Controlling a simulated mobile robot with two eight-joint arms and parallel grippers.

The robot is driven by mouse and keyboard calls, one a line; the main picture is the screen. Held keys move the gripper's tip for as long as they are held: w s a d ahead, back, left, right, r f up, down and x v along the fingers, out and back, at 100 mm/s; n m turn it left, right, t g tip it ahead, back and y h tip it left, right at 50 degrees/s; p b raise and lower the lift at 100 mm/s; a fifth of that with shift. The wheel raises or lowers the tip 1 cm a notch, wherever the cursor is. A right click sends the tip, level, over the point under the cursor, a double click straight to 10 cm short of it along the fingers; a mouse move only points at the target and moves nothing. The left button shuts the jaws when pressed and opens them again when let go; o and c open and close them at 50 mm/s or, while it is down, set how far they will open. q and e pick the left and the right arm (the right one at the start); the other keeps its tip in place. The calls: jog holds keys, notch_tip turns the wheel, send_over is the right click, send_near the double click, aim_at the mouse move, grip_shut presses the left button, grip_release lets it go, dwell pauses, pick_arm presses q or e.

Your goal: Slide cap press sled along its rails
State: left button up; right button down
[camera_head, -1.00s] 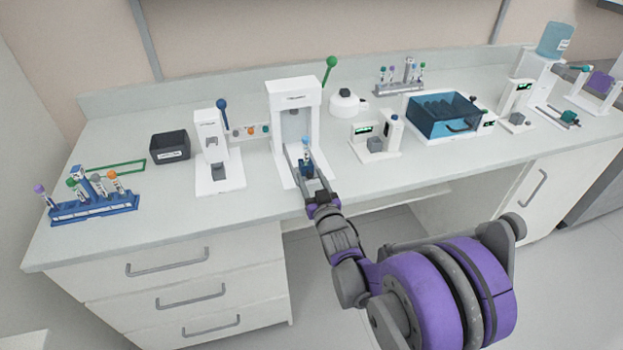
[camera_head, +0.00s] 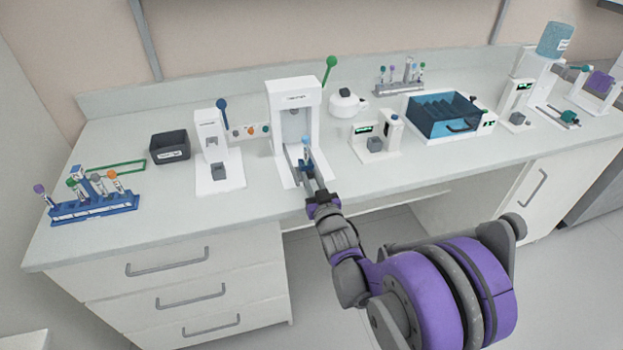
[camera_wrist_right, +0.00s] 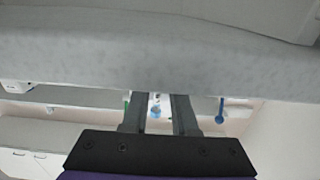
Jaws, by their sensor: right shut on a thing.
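The cap press (camera_head: 294,98) is a white upright frame with a green-knobbed lever (camera_head: 330,66) at its right. Its rails (camera_head: 291,158) run from the frame toward the counter's front edge. The small blue sled (camera_head: 305,165) sits on the rails in front of the frame opening, with a light-blue-capped tube (camera_head: 305,145) upright in it. My right gripper (camera_head: 309,174) reaches in from the front and is shut on the sled; the fingers partly hide it. In the right wrist view, the two fingers (camera_wrist_right: 158,113) flank the blue tube cap (camera_wrist_right: 155,112). My left gripper is not in view.
A white device with a blue-knobbed lever (camera_head: 211,140) stands left of the press. A small white instrument (camera_head: 374,140) stands to its right. A black bin (camera_head: 170,147) and blue tube rack (camera_head: 95,208) are further left. The counter's front edge lies under my right arm.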

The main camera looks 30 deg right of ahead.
aim_at(310, 176)
dwell(0.8)
jog(key=shift+x, duration=2.1)
jog(key=c, duration=0.7)
grip_release()
jog(key=shift+s, duration=0.15)
jog(key=v, duration=1)
jog(key=shift+s+b, duration=0.35)
